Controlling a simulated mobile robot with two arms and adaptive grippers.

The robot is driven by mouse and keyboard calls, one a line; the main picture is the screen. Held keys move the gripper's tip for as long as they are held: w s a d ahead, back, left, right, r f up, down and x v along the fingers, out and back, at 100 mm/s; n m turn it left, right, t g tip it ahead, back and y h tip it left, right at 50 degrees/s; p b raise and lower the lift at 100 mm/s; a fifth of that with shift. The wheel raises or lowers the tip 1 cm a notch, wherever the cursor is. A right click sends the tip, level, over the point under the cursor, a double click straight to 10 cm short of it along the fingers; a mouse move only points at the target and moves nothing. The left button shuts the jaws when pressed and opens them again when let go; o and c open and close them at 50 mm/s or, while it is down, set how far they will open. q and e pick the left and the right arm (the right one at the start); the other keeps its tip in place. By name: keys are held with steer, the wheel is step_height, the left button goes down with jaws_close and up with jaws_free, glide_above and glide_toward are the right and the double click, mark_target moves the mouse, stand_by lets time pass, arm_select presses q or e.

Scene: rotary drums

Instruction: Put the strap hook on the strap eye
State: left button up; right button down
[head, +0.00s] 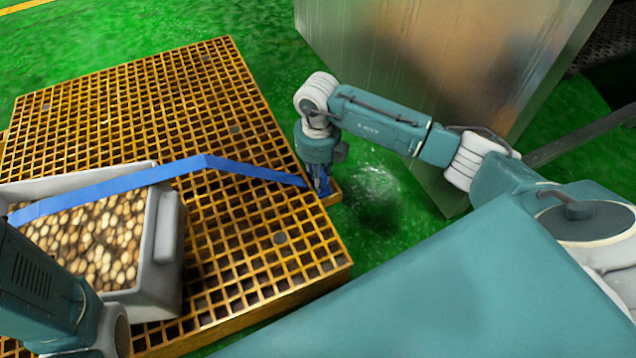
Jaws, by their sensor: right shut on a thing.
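A blue strap (180,168) runs over the grey bin (150,262) and across the grating to my right gripper (322,186). The gripper is at the grating's right edge, pointing down, and is shut on the strap's end. The strap hook and the strap eye cannot be made out; the gripper and the small size hide them. My left arm shows at the lower left corner, but its gripper is out of view.
The yellow grating platform (245,255) carries the bin, which is full of pale brown pieces (95,240). A large metal cabinet (400,50) stands behind my right arm. Green floor (255,30) lies open around the platform.

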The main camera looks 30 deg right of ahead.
steer(key=shift+f, duration=0.1)
steer(key=c, duration=1.8)
jaws_free()
